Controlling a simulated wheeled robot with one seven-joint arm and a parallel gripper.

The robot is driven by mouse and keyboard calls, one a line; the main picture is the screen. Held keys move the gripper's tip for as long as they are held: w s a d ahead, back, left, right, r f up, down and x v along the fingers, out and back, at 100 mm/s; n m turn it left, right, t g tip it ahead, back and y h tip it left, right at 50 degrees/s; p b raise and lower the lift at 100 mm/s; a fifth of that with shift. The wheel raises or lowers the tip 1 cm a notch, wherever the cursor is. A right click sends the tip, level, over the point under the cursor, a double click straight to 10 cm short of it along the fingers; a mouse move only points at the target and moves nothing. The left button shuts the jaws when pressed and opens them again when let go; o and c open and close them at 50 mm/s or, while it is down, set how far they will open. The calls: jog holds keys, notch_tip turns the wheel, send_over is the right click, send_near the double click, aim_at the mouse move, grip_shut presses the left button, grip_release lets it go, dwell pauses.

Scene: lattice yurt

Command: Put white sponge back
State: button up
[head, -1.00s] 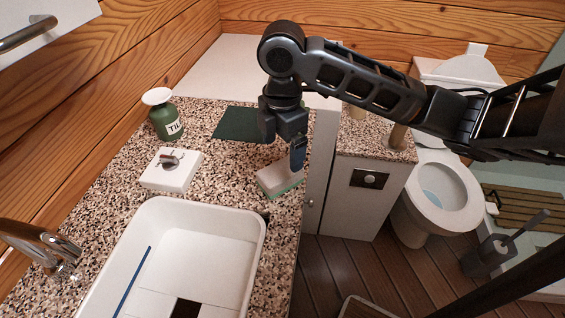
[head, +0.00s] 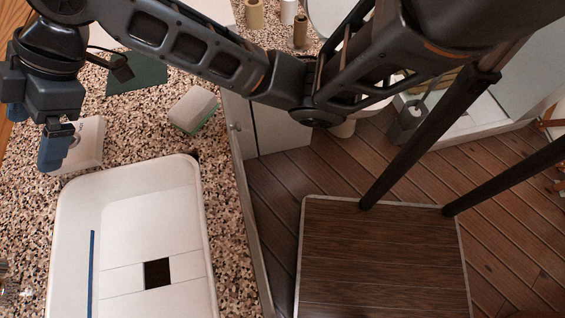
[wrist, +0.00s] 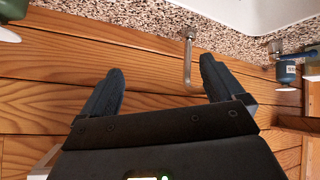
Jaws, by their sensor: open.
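The white sponge (head: 195,107), a pale block with a green lower layer, lies on the speckled counter (head: 228,215) in the head view. It sits behind the basin's far right corner, close to the counter's right edge. My gripper (head: 55,147) is at the left, in front of the white box, well apart from the sponge. In the wrist view my gripper (wrist: 160,75) has its two dark fingers spread with nothing held between them. The sponge does not show in the wrist view.
A white basin (head: 190,185) with a blue strip fills the front left. A white box (head: 92,135) and a dark green mat (head: 140,75) lie behind it. The wrist view shows a metal tap (wrist: 189,60), wood-plank wall (wrist: 150,75) and a labelled bottle (wrist: 286,72).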

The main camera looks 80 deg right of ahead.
jog(key=w+a+r+m+t+y, duration=0.15)
jog(key=a+r+m+t, duration=0.3)
jog(key=a, duration=0.45)
jog(key=s+a+f+m+t+h, duration=0.2)
jog(key=s+f+m+t, duration=0.25)
jog(key=s+m, duration=0.2)
jog(key=s+d+f+m+g+h, duration=0.1)
jog(key=s+d+f+h, duration=0.15)
jog(key=s, duration=0.55)
jog(key=s+d+f+m+h, duration=0.1)
jog(key=s+d+f, duration=0.15)
jog(key=s, duration=0.55)
jog(key=s+d+f+m+g+h, duration=0.15)
jog(key=s+f, duration=0.25)
jog(key=s, duration=0.4)
jog(key=s+d+r+n+t, duration=0.1)
jog(key=s+d+r+n, duration=0.1)
jog(key=s, duration=0.5)
jog(key=shift+d+r+n, duration=0.4)
jog(key=shift+d+n, duration=0.35)
jog(key=shift+d, duration=0.5)
